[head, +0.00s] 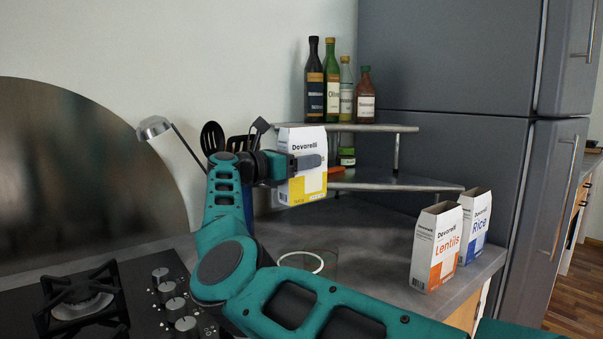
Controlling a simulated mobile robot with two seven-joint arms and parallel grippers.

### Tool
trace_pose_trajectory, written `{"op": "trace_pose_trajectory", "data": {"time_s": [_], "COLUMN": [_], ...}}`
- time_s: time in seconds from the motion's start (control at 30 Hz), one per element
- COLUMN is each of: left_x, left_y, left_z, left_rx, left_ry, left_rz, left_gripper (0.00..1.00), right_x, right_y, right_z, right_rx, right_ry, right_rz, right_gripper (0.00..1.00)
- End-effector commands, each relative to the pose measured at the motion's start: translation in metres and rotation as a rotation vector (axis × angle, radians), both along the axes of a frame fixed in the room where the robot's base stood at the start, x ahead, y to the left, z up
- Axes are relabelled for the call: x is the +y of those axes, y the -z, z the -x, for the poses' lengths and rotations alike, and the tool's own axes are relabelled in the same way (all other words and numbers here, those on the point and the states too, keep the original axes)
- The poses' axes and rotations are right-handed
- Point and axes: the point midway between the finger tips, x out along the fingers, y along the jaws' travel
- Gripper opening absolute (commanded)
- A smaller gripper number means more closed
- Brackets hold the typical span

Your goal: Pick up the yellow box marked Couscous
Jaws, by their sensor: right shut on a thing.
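The yellow and white box (301,139) is held up above the counter, in front of the metal corner shelf. "Dovarelli" reads on its upper face; the gripper covers the lower word, so I cannot read Couscous. My right gripper (306,163) is shut on this box, with a dark finger across its front. The box looks roughly upright and clear of the counter (375,262). My left gripper is not in view.
An orange Lentils box (436,247) and a blue Rice box (474,226) stand at the counter's right edge. Several bottles (332,85) stand on the corner shelf (385,128). A clear glass (318,263) stands below the held box. A gas hob (130,310) is at lower left.

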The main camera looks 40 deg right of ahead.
Motion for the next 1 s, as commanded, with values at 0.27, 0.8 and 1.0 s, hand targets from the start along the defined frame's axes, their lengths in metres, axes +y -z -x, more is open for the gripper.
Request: {"op": "trace_pose_trajectory", "data": {"time_s": [0.27, 0.8, 1.0], "left_x": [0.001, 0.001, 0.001], "left_y": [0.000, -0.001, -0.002], "left_z": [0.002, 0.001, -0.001], "left_rx": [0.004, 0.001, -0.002], "left_ry": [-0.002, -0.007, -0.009], "left_rz": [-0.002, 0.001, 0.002], "left_gripper": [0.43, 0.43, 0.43], "right_x": [0.000, 0.000, 0.000], "right_y": [-0.027, -0.050, -0.052], "right_z": [0.000, 0.000, 0.000], "right_rx": [-0.003, -0.003, -0.003], "right_ry": [0.000, 0.001, 0.001], "right_rz": [0.005, 0.004, 0.004], "right_gripper": [0.00, 0.00, 0.00]}}
